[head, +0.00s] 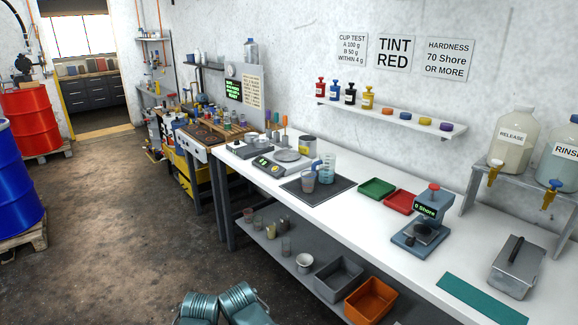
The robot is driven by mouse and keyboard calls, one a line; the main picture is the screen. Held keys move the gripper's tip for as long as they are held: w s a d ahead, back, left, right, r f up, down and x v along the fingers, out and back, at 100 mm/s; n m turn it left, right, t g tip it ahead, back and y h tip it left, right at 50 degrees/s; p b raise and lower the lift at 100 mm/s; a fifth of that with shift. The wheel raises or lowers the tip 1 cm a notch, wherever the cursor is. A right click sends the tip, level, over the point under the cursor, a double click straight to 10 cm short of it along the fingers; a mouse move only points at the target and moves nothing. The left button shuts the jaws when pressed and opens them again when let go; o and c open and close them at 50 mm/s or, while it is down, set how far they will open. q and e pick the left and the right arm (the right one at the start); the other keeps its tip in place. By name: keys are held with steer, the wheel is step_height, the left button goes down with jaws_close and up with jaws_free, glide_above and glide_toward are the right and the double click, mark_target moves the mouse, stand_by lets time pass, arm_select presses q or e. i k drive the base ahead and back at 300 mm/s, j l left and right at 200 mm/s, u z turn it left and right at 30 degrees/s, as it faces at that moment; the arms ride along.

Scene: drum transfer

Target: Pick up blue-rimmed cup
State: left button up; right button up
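Two clear cups stand on the dark mat (337,187) on the white bench. The front one (308,182) has a blue part near its top. The one behind (327,168) is taller and bluish. Which of them has a blue rim is too small to tell. Several small cups also stand on the lower shelf, with a white cup (304,262) among them, and no blue rim can be made out there. Neither of my grippers shows; only parts of my arms are at the bottom edge.
On the bench are a scale (274,164), a metal can (308,145), a green tray (377,188), a red tray (399,201) and a hardness tester (420,236). A grey bin (338,279) and an orange bin (371,300) sit below.

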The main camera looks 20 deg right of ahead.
mark_target(308, 182)
steer(key=i+j+z, duration=0.2)
steer(key=i+z, duration=0.15)
steer(key=i+j+z, duration=0.65)
steer(key=i, duration=0.05)
